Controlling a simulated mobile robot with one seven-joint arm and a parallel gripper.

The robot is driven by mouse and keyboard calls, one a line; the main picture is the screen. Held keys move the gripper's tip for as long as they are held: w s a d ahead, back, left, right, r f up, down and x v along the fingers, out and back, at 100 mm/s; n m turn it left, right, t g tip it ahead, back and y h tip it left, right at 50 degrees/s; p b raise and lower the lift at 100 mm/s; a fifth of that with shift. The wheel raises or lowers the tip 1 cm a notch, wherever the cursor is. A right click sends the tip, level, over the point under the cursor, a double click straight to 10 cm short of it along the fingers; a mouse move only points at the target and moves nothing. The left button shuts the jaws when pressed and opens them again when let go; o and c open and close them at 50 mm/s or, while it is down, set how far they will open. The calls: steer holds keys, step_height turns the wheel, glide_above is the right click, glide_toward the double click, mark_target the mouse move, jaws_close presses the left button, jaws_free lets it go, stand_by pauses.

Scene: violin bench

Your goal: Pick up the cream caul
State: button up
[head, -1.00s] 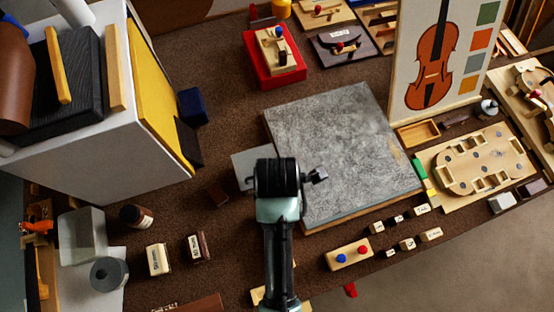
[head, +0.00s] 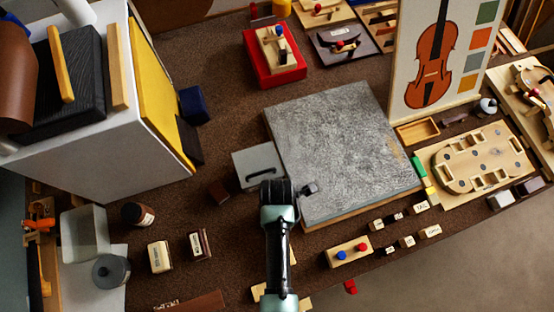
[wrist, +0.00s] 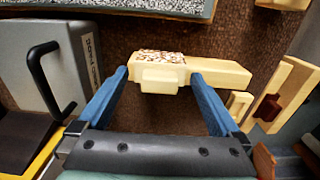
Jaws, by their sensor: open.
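In the wrist view, a pale cream block (wrist: 158,80) that looks like the caul lies on the brown bench, between and just beyond my two fingertips. It has a speckled top, and a longer pale piece extends from it to the right. I cannot tell whether they are one thing. My gripper (wrist: 160,76) is open and empty, with blue fingers spread about the block's width. The right fingertip overlaps the longer piece in the picture; contact cannot be told. In the head view, my arm hides the fingertips and this block.
A grey box with a black handle (wrist: 25,45) stands close to the left finger; it also shows in the head view (head: 250,162). A grey stone slab (head: 345,150) lies beyond. Wooden pieces (wrist: 285,92) stand right of the gripper. A block with two knobs (head: 348,254) lies to the right.

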steer(key=shift+f, duration=0.25)
steer(key=c, duration=1.1)
steer(key=shift+r, duration=0.1)
